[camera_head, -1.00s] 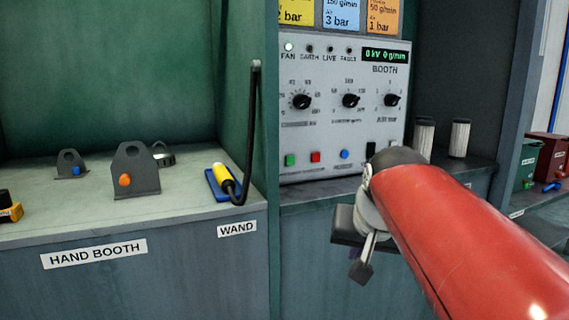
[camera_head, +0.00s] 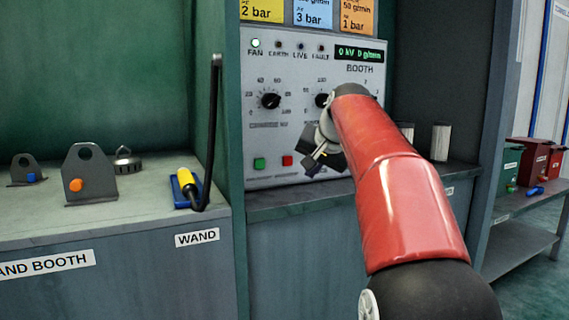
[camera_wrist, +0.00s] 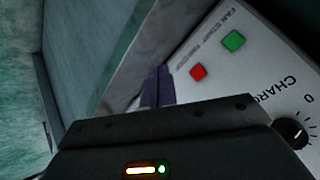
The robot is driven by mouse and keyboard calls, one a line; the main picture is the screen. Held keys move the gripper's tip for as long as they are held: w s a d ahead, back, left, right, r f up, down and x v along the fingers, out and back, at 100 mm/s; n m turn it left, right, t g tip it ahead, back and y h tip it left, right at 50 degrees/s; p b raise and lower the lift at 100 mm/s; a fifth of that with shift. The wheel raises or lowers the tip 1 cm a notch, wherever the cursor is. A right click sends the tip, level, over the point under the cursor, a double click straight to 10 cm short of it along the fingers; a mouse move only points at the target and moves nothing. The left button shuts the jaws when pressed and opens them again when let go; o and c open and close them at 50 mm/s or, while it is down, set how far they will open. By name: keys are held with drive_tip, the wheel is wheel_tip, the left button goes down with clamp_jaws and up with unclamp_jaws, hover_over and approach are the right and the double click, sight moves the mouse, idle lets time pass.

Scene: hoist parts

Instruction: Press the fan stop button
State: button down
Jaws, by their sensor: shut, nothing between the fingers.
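The red button (camera_head: 287,160), the fan stop, is on the lower part of the grey booth panel (camera_head: 262,130), right of the green button (camera_head: 259,163). In the wrist view the red button (camera_wrist: 198,72) and the green button (camera_wrist: 233,41) both show, with lettering reading FAN START by the green one. My gripper (camera_head: 313,162) is shut and empty, in front of the panel just right of the red button. In the wrist view its fingertips (camera_wrist: 157,88) appear beside the red button, not covering it. Contact with the panel cannot be told. The FAN lamp (camera_head: 255,43) is lit.
Dials (camera_head: 270,101) sit above the buttons; my arm hides the panel's lower right. White cylinders (camera_head: 440,142) stand right of the panel.

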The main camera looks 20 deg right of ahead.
drive_tip(key=shift+w, duration=0.15)
drive_tip(key=p, duration=0.5)
approach(288, 170)
wheel_tip(288, 170, down, 3)
drive_tip(key=shift+w+d+r, duration=0.1)
drive_tip(key=shift+d, duration=0.05)
drive_tip(key=shift+w+f+p, duration=0.25)
drive_tip(key=shift+w+p, duration=0.35)
drive_tip(key=shift+w, duration=0.1)
drive_tip(key=shift+w, duration=0.1)
idle(1.0)
drive_tip(key=shift+w+p, duration=0.35)
drive_tip(key=shift+p, duration=0.15)
drive_tip(key=shift+w+p, duration=0.4)
drive_tip(key=shift+p, duration=0.05)
idle(0.4)
drive_tip(key=shift+s, duration=0.1)
drive_tip(key=shift+s+b, duration=0.55)
drive_tip(key=shift+s, duration=0.2)
